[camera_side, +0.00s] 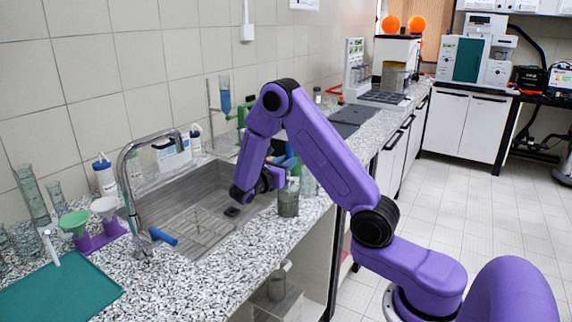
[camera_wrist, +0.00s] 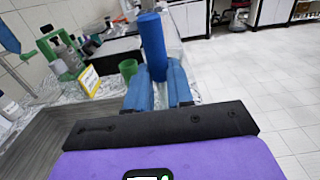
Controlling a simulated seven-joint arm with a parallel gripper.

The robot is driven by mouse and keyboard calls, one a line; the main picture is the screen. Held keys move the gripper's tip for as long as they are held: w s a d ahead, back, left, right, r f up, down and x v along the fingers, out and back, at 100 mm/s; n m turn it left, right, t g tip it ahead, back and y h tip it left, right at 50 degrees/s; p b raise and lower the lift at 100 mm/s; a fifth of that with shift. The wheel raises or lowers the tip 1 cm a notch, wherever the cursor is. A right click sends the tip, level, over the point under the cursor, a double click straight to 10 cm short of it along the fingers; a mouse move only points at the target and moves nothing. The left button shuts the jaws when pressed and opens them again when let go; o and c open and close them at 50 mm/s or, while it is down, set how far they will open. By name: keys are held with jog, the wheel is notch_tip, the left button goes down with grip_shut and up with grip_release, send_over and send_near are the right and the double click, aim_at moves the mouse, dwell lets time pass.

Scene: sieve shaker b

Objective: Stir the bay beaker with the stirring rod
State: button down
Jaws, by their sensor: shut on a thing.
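My gripper (camera_wrist: 158,85) has blue fingers shut on a thick blue cylinder (camera_wrist: 153,45), which looks like the handle of the stirring rod. It stands up between the fingers in the wrist view. In the side view my gripper (camera_side: 286,161) is at the right end of the sink, partly behind my own arm. A clear beaker with greyish contents (camera_side: 288,200) stands on the counter edge just below it. I cannot tell whether the rod's lower end is inside this beaker. Glass also shows behind the handle in the wrist view (camera_wrist: 174,48).
The steel sink (camera_side: 190,222) with its tap (camera_side: 128,175) lies left of my gripper. Another glass vessel (camera_side: 308,183) stands close to the beaker. A green cup (camera_wrist: 128,70) and a yellow-edged sign (camera_wrist: 90,79) are near the fingers. The floor at right is clear.

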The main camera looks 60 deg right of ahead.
jog(key=shift+w+a, duration=0.4)
jog(key=shift+a, duration=0.1)
jog(key=shift+s+a, duration=0.3)
jog(key=shift+a, duration=0.2)
jog(key=shift+s, duration=0.1)
jog(key=shift+s+d, duration=0.1)
jog(key=shift+s, duration=0.4)
